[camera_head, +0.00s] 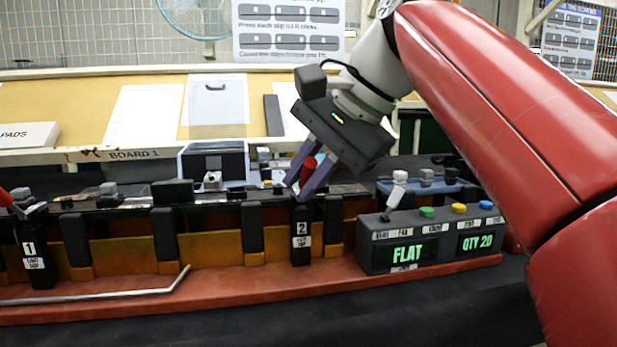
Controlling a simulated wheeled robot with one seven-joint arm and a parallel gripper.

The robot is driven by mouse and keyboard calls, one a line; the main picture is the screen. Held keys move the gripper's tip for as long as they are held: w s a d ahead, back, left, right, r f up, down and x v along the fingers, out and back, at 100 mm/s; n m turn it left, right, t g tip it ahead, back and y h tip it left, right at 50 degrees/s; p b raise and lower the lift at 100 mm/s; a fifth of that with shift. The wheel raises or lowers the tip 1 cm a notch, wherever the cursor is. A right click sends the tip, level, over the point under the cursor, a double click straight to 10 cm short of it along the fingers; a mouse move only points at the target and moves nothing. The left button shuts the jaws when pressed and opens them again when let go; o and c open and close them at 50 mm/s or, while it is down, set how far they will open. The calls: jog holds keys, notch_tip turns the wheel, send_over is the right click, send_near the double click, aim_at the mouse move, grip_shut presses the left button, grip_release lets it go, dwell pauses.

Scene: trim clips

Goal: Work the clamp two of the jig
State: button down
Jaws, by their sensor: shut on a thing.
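Clamp two (301,238) is a black post with a white "2" label, at the middle of the jig (220,285). Its red handle (308,168) stands up, slightly tilted, above the post. My gripper (306,186) reaches down from the upper right, and its purple-grey fingers are shut on the red handle. The fingers hide part of the handle and its pivot. Clamp one (35,255), labelled "1", stands at the far left, with its red handle (7,198) leaning up to the left, cut by the frame edge.
A control box (415,247) reading "FLAT" and "QTY 20", with a lever (397,190) and coloured buttons, stands right of clamp two. A metal rod (100,297) runs along the front left. Trays with small parts stand behind the rail. My red arm fills the right side.

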jog(key=shift+w+r+g, duration=0.1)
jog(key=shift+w+g, duration=0.1)
jog(key=shift+g, duration=0.1)
dwell(0.4)
jog(key=c, duration=1.4)
grip_release()
